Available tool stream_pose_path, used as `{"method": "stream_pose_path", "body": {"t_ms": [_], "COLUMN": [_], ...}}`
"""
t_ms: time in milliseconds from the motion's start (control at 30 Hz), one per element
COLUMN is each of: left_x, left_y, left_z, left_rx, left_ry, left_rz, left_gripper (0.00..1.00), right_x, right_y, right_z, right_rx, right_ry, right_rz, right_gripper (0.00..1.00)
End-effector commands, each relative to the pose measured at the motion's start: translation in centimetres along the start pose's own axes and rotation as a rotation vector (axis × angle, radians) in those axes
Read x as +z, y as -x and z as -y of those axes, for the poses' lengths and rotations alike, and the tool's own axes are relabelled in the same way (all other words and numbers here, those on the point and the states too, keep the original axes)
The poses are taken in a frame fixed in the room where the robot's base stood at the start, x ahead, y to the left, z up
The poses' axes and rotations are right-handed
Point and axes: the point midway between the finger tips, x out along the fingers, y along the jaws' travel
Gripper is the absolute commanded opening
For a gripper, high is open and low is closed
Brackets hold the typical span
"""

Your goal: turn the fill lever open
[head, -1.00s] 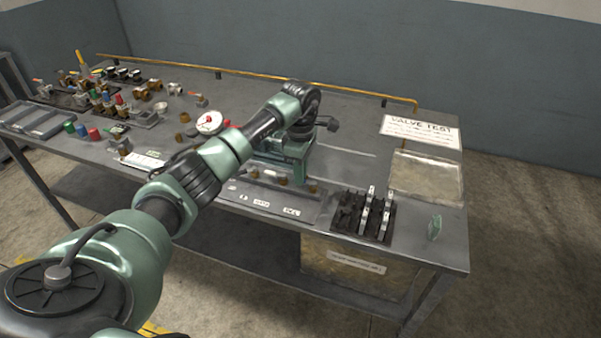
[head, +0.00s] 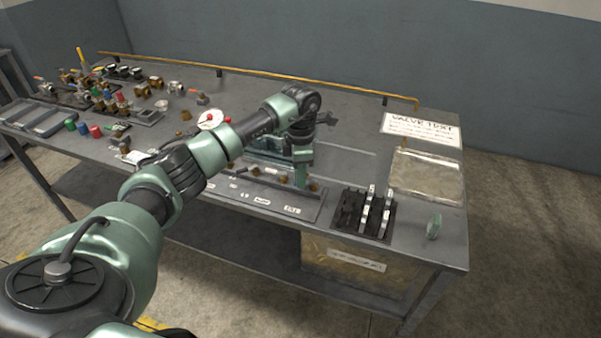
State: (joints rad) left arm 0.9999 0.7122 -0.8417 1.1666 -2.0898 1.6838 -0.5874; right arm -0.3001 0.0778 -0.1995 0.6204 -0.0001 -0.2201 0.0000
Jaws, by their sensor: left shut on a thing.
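My left arm reaches across the bench from the left. My left gripper (head: 302,178) points down at the right end of the front strip of the valve test rig (head: 262,146). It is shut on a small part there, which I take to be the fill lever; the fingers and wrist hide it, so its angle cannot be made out. The gauge (head: 211,119), with a white face and red marks, stands just left of my forearm. My right gripper is out of view.
A black rack (head: 364,214) with upright pale pieces stands right of the gripper. Several fittings crowd the left end. A yellow pipe (head: 300,80) runs along the back.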

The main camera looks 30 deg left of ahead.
Motion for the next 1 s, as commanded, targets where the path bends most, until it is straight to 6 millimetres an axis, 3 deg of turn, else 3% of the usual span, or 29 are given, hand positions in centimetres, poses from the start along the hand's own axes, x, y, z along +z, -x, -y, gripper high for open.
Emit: {"method": "stream_pose_path", "body": {"t_ms": [1000], "left_x": [1.6], "left_y": [0.1], "left_z": [3.0], "left_rx": [0.001], "left_ry": [0.919], "left_rz": [0.003], "left_gripper": [0.00], "right_x": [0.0], "right_y": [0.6], "right_z": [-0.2], "right_rx": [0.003], "right_ry": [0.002], "right_rz": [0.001], "right_gripper": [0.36]}}
